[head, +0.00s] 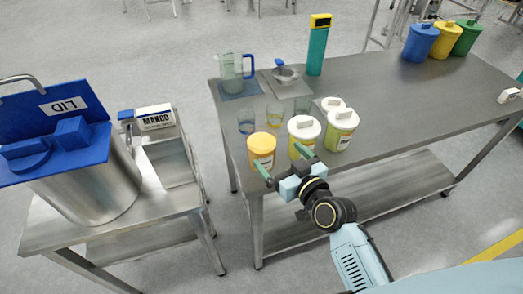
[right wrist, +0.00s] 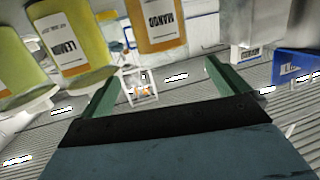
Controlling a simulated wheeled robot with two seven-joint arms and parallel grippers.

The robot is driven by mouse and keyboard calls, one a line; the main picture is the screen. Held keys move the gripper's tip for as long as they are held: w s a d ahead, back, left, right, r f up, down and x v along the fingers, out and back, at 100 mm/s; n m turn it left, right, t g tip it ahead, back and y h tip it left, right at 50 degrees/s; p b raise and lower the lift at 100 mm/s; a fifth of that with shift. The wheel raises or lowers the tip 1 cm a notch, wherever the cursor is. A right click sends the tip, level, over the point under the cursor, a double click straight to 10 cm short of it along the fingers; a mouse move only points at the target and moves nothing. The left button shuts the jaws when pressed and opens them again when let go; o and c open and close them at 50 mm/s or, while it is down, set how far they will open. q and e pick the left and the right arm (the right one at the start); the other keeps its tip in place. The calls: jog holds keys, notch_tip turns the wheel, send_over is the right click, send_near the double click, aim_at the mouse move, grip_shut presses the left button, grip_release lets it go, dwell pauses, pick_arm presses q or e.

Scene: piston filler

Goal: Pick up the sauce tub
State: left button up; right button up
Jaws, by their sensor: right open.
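Several lidded tubs stand together at the near left corner of the long steel table. One is orange with an orange lid (head: 262,149); its MANGO label shows in the right wrist view (right wrist: 157,24). Next to it is a yellow-green tub with a white lid (head: 303,133), also in the wrist view (right wrist: 68,45). Another yellow-green tub (head: 340,130) stands to its right. I cannot tell which is the sauce tub. My right gripper (head: 284,162) is open and empty at the table's front edge, just before the orange and middle tubs. My left gripper is out of view.
A pitcher (head: 231,68), a strainer (head: 286,74), glasses (head: 246,121) and a tall teal device (head: 317,47) stand behind the tubs. Coloured bins (head: 420,42) are at the far right. A steel hopper with a blue lid (head: 60,125) stands left. The table's middle is clear.

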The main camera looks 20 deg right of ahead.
aim_at(262, 140)
jog(key=x, duration=0.9)
jog(key=shift+a+f, duration=0.1)
jog(key=shift+a, duration=0.25)
jog(key=c, duration=1.4)
jog(key=shift+c, duration=0.2)
